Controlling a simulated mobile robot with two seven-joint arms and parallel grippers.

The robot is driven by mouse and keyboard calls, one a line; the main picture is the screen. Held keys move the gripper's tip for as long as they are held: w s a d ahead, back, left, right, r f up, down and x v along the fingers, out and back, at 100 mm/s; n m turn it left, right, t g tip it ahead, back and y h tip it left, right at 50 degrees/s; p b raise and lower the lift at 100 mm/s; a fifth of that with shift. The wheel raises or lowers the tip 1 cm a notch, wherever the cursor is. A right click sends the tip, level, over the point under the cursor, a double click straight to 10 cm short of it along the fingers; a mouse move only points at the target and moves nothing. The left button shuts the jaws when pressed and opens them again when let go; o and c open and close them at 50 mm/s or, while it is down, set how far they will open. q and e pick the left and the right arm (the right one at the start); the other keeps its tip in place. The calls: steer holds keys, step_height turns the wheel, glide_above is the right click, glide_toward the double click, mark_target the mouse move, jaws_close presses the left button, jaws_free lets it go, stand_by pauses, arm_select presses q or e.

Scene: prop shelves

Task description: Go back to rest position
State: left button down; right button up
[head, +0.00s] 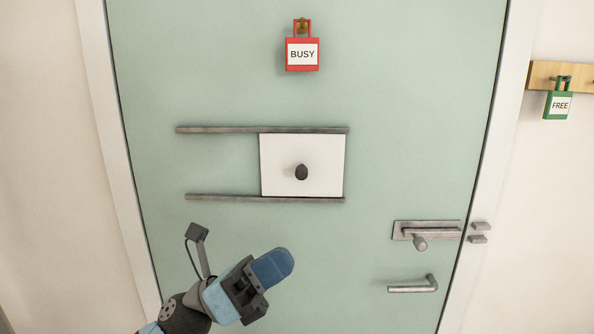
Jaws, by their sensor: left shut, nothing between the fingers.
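My left gripper (272,267) is in the lower middle of the head view, in front of the pale green door (210,90). It is shut, with nothing seen in its fingers. It is below the lower rail of the sliding panel and touches nothing that I can make out. My right gripper is out of the picture.
A red BUSY sign (302,55) hangs high on the door. A white panel (280,176) with a dark knob sits between two grey rails. A latch (420,242) and a handle (412,287) are at lower right. A green FREE sign (558,106) hangs from a wooden board (541,76).

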arm_select(q)
steer(key=w+a+f+n+t+y, duration=0.1)
steer(key=a+f+n+t+y, duration=0.4)
steer(key=f+n+t+y, duration=0.8)
steer(key=a+f+n+t+y, duration=0.25)
steer(key=a+f+n, duration=0.45)
steer(key=n, duration=1.2)
steer(key=s+a+f+n+g+y, duration=0.2)
steer(key=s+f+n+g+y, duration=0.15)
steer(key=s+f+n, duration=0.6)
steer(key=s+a+f+n+g+y, duration=0.25)
steer(key=s+f+g, duration=0.3)
steer(key=f, duration=0.85)
step_height(320, 180, up, 15)
steer(key=s+t+p, duration=0.1)
steer(key=p, duration=1.8)
steer(key=shift+s+a+f, duration=0.15)
steer(key=shift+s+a, duration=0.05)
steer(key=shift+s, duration=0.1)
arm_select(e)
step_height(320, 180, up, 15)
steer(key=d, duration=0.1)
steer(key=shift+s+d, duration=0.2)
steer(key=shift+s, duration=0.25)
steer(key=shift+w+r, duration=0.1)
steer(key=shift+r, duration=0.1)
